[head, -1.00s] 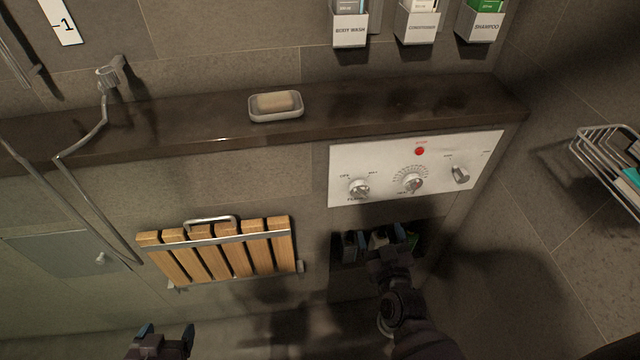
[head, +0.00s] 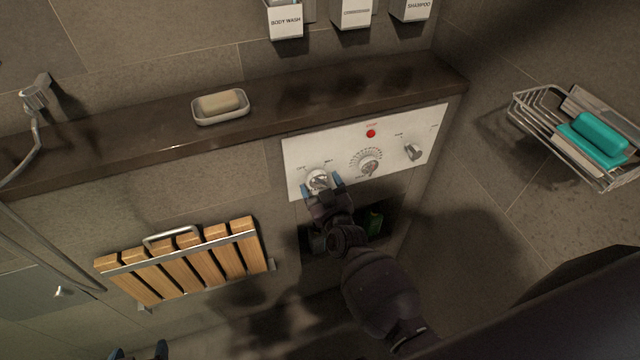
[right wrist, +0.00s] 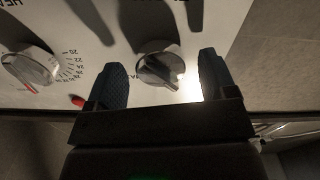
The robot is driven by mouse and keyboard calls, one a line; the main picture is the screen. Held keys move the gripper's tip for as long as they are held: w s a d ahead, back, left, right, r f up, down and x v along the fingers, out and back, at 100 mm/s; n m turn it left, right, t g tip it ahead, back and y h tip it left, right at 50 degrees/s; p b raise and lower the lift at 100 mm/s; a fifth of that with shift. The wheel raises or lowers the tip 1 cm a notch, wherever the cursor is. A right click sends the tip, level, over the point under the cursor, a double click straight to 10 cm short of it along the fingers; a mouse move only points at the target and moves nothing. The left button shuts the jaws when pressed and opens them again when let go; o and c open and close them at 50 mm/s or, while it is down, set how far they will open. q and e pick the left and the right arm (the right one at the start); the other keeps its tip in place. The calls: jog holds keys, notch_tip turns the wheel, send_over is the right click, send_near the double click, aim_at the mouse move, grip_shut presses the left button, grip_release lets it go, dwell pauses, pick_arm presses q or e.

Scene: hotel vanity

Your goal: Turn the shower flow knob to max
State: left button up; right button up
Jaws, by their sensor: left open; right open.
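The flow knob (head: 318,178) is the left silver knob on the white control panel (head: 298,152), beside small scale lettering. In the right wrist view the knob (right wrist: 160,66) shows between my two fingers, with a visible gap on each side. My right gripper (head: 321,187) is open, its blue fingertips on either side of the knob's lower part. It also shows in the right wrist view (right wrist: 162,88). Whether the fingertips reach past the knob's face I cannot tell. My left gripper (head: 139,354) is open and empty at the bottom edge, partly cut off.
The panel also holds a temperature dial (head: 368,163), a right knob (head: 412,152) and a red button (head: 371,133). A dark ledge (head: 330,95) with a soap dish (head: 221,117) runs above. A dark niche with bottles lies below, partly behind my right arm. A wooden folding seat (head: 185,262) is left.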

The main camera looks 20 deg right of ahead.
jog(key=shift+w, duration=0.35)
pick_arm(q)
jog(key=shift+s+a+f, duration=0.1)
jog(key=shift+s+f, duration=0.05)
jog(key=shift+s, duration=0.05)
jog(key=shift+s, duration=0.15)
pick_arm(e)
jog(key=c, duration=0.9)
pick_arm(q)
jog(key=shift+w, duration=0.2)
pick_arm(e)
jog(key=shift+c, duration=0.2)
